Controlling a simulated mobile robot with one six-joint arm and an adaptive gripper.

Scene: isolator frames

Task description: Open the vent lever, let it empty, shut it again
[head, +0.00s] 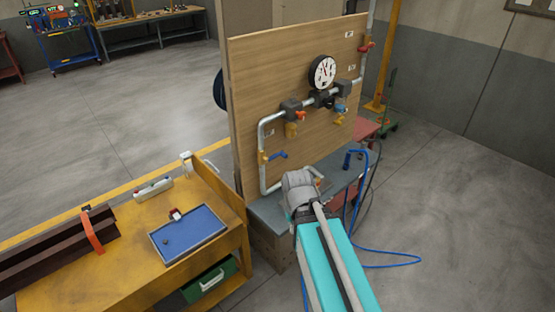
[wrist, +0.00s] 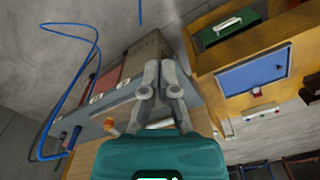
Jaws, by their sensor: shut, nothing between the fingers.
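A wooden panel (head: 262,85) carries grey pipework (head: 264,135) and a round white dial gauge (head: 322,72). A blue lever (head: 278,156) sits low on the left pipe. An orange lever (head: 300,115) and a second blue lever (head: 341,108) sit on the middle run, and a red handle (head: 367,46) is at upper right. I cannot tell which is the vent lever. My gripper (wrist: 161,68) is shut and empty in the wrist view, fingers together above the grey bench. In the head view my wrist mostly hides it, in front of the panel's lower part, apart from the levers.
The grey bench (head: 265,212) stands below the panel. A blue hose (head: 405,264) loops onto the floor at right. A yellow workbench (head: 120,260) at left holds a blue tray (head: 205,222), with a green crate (head: 208,279) beneath.

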